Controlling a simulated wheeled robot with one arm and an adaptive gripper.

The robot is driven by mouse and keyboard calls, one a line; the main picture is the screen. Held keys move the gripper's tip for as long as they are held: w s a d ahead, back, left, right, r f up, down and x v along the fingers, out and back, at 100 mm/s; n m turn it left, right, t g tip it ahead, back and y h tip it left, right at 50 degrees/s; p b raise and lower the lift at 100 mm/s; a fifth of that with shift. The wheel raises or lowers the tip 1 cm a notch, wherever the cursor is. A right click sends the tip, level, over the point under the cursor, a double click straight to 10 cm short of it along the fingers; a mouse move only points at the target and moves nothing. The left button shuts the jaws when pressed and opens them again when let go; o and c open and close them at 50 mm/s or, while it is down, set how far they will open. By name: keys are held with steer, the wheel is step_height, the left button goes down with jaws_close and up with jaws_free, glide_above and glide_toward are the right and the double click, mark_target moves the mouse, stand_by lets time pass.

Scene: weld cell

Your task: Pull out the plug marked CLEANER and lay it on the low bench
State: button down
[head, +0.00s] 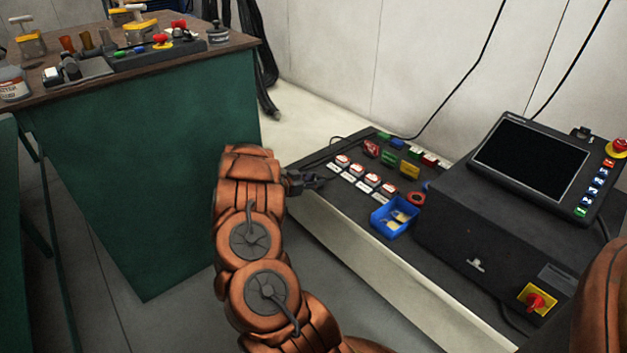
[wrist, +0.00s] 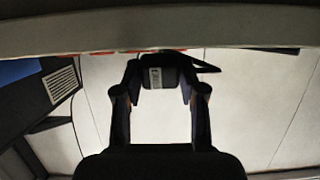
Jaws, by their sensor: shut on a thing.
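My gripper (head: 312,183) is at the left edge of the low dark-topped bench (head: 400,272) in the head view. In the wrist view my gripper (wrist: 159,84) is shut on a small black plug (wrist: 157,72) with a pale label. The label is too small to read, so I cannot tell whether it says CLEANER. A dark loop, perhaps its cord, shows at the plug's right. In the head view the plug does not stand out from the dark fingers. I cannot tell whether it touches the bench.
On the bench stand several red-and-white pieces with white labels (head: 357,172), a blue bin (head: 394,217) and a black console with a screen (head: 530,158). A green workbench (head: 170,180) with a cluttered top stands at the left. Grey floor lies between them.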

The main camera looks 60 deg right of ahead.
steer(key=shift+f, duration=0.1)
steer(key=c, duration=0.6)
jaws_free()
steer(key=v, duration=1.2)
